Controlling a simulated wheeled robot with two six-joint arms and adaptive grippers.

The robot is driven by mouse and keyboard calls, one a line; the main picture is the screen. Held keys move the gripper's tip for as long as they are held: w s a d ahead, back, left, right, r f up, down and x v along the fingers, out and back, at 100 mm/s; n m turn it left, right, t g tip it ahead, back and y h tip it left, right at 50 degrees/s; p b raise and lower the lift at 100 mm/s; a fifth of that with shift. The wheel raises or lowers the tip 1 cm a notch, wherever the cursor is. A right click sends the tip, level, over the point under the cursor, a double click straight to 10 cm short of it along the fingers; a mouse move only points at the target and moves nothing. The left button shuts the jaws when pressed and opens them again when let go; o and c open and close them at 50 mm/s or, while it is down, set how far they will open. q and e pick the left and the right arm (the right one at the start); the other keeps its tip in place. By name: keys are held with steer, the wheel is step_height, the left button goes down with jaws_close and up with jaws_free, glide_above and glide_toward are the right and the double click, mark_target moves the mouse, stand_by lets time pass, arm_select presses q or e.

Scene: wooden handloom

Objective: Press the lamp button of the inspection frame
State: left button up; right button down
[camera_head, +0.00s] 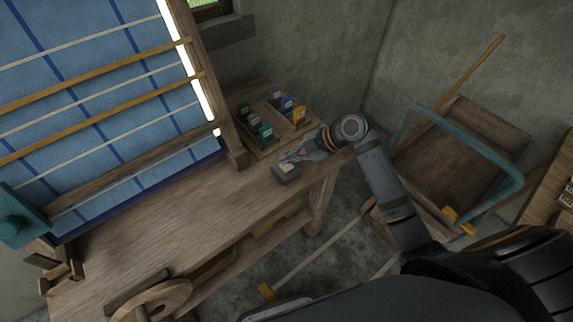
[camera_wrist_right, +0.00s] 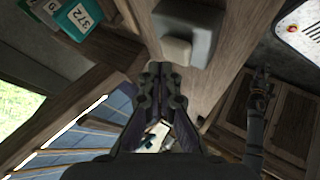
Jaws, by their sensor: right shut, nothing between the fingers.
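The lamp button is a cream rocker-like block on a small grey box. In the head view the box (camera_head: 287,174) sits near the right front edge of the wooden bench; in the right wrist view the cream button (camera_wrist_right: 177,50) shows just beyond my fingertips. My right gripper (camera_head: 290,158) is shut and empty, close to the button; whether it touches is not clear. The same fingers (camera_wrist_right: 164,70) are together in the wrist view. The inspection frame (camera_head: 185,60) holds blue checked cloth with a bright strip. A dark arm, likely my left one (camera_wrist_right: 260,85), shows small in the wrist view.
A wooden rack (camera_head: 262,118) with several numbered coloured blocks stands on the bench behind the button box. A cart with a teal handle (camera_head: 465,125) stands at the right. The bench top (camera_head: 190,210) left of the box is clear.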

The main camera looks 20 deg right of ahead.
mark_target(289, 166)
step_height(289, 166, up, 6)
steer(key=p, duration=0.4)
steer(key=shift+p, duration=0.35)
